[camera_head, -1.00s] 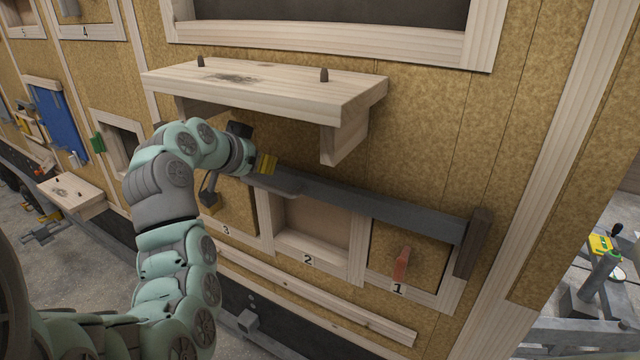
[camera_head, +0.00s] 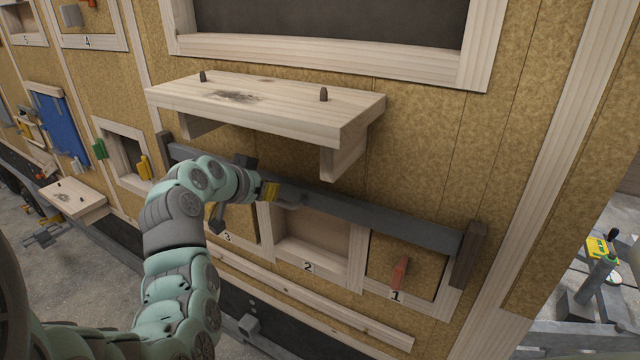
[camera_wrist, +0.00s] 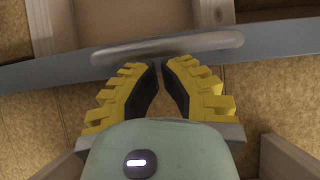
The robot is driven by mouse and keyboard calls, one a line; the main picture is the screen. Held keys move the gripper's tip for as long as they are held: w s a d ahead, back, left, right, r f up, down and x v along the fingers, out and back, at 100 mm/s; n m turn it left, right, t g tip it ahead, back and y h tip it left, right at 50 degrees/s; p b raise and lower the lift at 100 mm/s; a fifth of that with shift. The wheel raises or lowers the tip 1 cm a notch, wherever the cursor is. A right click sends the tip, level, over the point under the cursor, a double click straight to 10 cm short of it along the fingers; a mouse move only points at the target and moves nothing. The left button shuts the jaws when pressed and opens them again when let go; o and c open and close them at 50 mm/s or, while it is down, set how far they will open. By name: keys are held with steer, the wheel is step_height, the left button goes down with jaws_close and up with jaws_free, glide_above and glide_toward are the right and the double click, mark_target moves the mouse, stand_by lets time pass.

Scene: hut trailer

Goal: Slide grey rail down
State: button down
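The grey rail (camera_head: 385,218) is a long flat bar that slants across the wooden panel below the shelf, over the upper edges of the numbered compartments. A rounded grey handle (camera_wrist: 168,47) is on the rail; it also shows in the head view (camera_head: 292,202). My gripper (camera_head: 276,192) is at the handle, left of the rail's middle. In the wrist view its yellow fingers (camera_wrist: 161,66) are apart with a narrow gap at the tips. The handle lies just beyond the tips, and nothing shows between them. My arm hides part of the rail's left half.
A wooden shelf (camera_head: 270,92) with two pegs juts out above the rail. Dark wooden posts stand at the rail's right end (camera_head: 468,255) and left end (camera_head: 165,146). Compartment 2 (camera_head: 315,238) is an open recess; an orange handle (camera_head: 399,273) is on compartment 1.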

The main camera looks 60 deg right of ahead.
step_height(320, 180, down, 4)
steer(key=b, duration=0.8)
steer(key=shift+f, duration=0.2)
steer(key=shift+r, duration=0.1)
steer(key=d+r+v, duration=0.1)
steer(key=r+v, duration=0.1)
steer(key=v, duration=1)
steer(key=shift+r+p, duration=0.4)
steer(key=shift+a, duration=0.1)
